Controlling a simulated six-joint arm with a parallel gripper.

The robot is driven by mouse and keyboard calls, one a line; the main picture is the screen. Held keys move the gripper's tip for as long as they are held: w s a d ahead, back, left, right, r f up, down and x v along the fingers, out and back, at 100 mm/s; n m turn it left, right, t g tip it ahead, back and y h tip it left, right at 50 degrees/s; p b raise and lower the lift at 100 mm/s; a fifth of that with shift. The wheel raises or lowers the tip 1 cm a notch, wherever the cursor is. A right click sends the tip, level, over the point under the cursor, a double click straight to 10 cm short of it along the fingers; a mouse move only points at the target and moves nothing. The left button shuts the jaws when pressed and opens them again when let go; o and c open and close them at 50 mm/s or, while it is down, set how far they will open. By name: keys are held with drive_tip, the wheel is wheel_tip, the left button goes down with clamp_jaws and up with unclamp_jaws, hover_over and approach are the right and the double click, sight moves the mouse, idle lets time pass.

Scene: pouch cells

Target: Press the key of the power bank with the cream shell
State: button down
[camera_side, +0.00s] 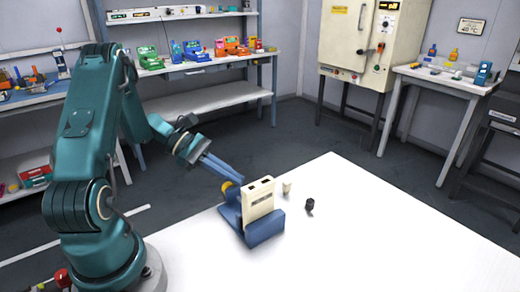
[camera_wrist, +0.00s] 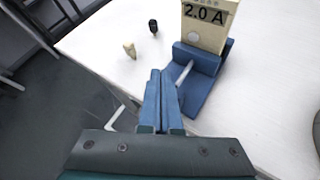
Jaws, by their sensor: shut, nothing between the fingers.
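The power bank with the cream shell (camera_side: 259,199) stands upright, leaning slightly, in a blue stand (camera_side: 265,229) on the white table. In the wrist view the power bank (camera_wrist: 207,34) shows a "2.0 A" marking and a pale round key (camera_wrist: 193,37) low on its face. The blue stand (camera_wrist: 203,88) has a light rod (camera_wrist: 184,72) across it. My gripper (camera_side: 239,180) is shut and empty, on the left of the power bank in the side view. In the wrist view its fingertips (camera_wrist: 160,73) are left of the stand, below the key; contact cannot be told.
A small cream piece (camera_side: 286,188) and a small black cylinder (camera_side: 309,204) stand on the white table (camera_side: 350,235) beyond the power bank. A yellow round part (camera_side: 226,188) shows beside the stand. The table's right side is clear. Shelves and a cabinet (camera_side: 372,45) stand behind.

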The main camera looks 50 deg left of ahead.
drive_tip(key=shift+d, duration=2.75)
drive_tip(key=shift+d, duration=0.15)
drive_tip(key=shift+d, duration=0.25)
drive_tip(key=shift+d, duration=0.4)
idle(0.4)
drive_tip(key=shift+a, duration=0.8)
drive_tip(key=shift+a, duration=0.1)
drive_tip(key=shift+a, duration=2.45)
